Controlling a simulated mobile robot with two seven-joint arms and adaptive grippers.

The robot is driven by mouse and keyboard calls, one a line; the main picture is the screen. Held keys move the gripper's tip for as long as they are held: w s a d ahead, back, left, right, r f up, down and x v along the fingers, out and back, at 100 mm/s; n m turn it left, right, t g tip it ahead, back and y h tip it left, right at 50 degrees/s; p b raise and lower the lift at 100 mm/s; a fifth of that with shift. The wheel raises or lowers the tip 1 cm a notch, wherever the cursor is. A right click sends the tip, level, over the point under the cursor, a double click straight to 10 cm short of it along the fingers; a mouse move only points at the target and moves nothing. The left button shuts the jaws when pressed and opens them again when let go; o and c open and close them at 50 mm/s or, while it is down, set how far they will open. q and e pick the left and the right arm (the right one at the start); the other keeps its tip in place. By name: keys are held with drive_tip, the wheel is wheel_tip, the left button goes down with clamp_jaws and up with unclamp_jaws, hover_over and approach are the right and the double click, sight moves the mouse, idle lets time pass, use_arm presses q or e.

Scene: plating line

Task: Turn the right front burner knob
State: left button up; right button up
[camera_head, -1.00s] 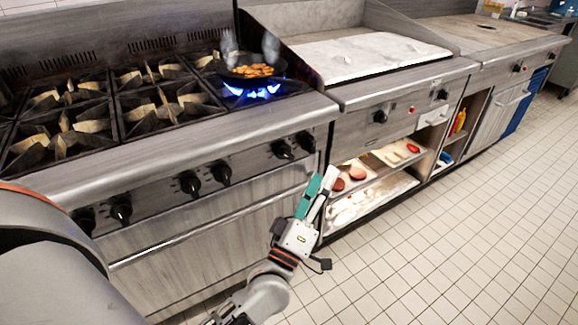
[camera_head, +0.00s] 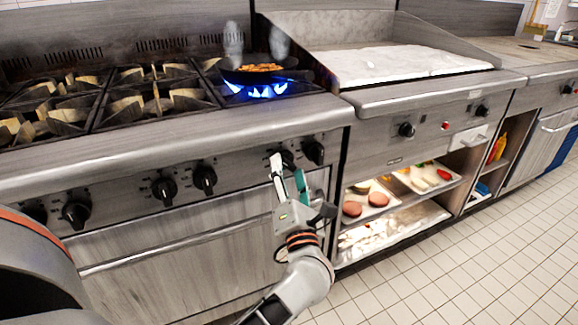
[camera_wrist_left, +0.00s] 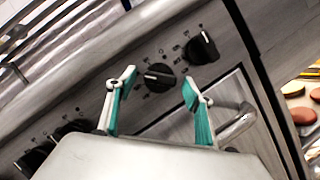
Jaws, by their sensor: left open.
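The stove front carries several black knobs in pairs. The right-hand pair has a left knob (camera_head: 288,159) and a right knob (camera_head: 313,152); in the left wrist view these are the near knob (camera_wrist_left: 159,77) and the far knob (camera_wrist_left: 202,48). My left gripper (camera_head: 287,172) is open and empty in front of the pair. In the left wrist view its green-and-white fingers (camera_wrist_left: 159,82) stand either side of the left knob, with gaps visible. Contact with the knob does not show. My right gripper is not in view.
A blue flame (camera_head: 258,90) burns under a pan of food (camera_head: 256,73) at the right rear of the stove. The oven handle (camera_head: 165,248) runs below the knobs. Shelves with trays (camera_head: 372,208) stand to the right. Tiled floor (camera_head: 440,285) is clear.

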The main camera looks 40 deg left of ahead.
use_arm(q)
drive_tip(key=shift+x, duration=1.3)
